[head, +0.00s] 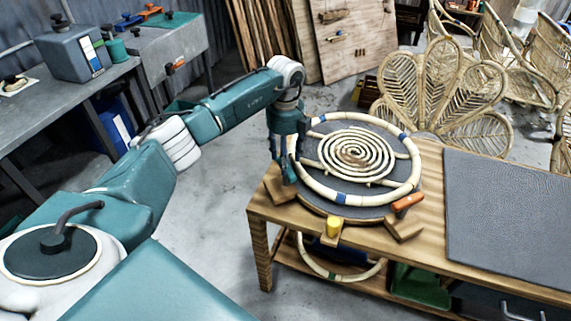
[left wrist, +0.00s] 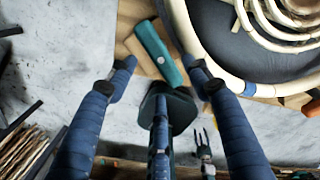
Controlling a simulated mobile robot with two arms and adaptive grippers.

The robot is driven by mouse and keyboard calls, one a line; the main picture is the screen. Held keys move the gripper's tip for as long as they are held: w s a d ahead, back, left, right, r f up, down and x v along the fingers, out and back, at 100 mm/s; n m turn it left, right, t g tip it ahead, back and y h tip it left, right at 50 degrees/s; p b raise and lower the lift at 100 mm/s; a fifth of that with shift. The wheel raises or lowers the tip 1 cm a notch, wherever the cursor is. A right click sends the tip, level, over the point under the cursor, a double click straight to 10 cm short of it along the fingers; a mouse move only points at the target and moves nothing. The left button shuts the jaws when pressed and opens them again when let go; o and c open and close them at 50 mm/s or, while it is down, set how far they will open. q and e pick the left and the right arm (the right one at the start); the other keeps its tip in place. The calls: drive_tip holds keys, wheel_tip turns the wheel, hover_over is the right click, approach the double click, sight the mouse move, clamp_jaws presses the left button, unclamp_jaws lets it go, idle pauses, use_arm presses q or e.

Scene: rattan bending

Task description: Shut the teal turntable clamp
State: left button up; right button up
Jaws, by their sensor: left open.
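The teal clamp's handle (left wrist: 158,52) shows in the left wrist view as a flat teal bar between my fingertips, at the turntable's edge. I cannot tell for sure how far it is raised. My left gripper (left wrist: 160,72) is open, with one blue finger on each side of the handle and gaps to both. In the head view my left gripper (head: 284,172) points down at the left edge of the round dark turntable (head: 322,204). There it mostly hides the teal clamp. A pale rattan ring (head: 413,177) with blue bands lies on the turntable around a rattan spiral (head: 355,150).
An orange clamp handle (head: 408,201) and a yellow one (head: 334,227) are at the turntable's front rim. A grey mat (head: 510,215) covers the wooden table's right part. Woven rattan chair backs (head: 440,85) stand behind. A grey workbench (head: 95,92) stands at left.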

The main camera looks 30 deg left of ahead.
use_arm(q)
drive_tip(key=shift+f+p, duration=0.3)
drive_tip(key=shift+f, duration=1.65)
drive_tip(key=c, duration=1.2)
